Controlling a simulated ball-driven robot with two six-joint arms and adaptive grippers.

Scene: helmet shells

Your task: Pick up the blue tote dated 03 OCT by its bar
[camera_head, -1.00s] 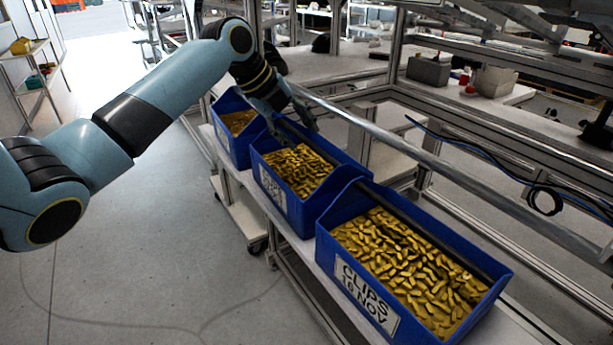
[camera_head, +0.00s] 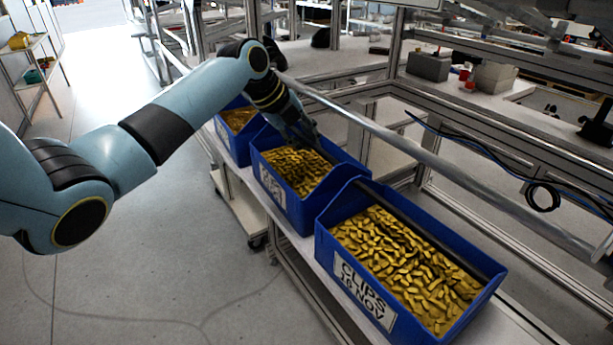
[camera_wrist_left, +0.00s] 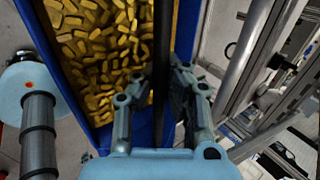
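Three blue totes of brass-coloured clips stand in a row. The nearest tote (camera_head: 340,221) has a label (camera_head: 364,291) reading CLIPS 16 NOV. The labels of the middle tote (camera_head: 292,208) and the far tote (camera_head: 233,148) are too small to read, so I cannot tell which is dated 03 OCT. My left gripper (camera_head: 312,143) is low over the back of the middle tote. In the left wrist view my left gripper (camera_wrist_left: 160,90) is open, its fingers on either side of a dark bar (camera_wrist_left: 163,50) that runs along the tote. My right gripper is not in view.
The totes stand on a narrow white shelf (camera_head: 302,240). A metal rail (camera_head: 400,150) runs behind them, close to my left gripper. A blue-black cable (camera_head: 480,152) hangs over the frame at the right. Open floor (camera_head: 130,230) lies to the left.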

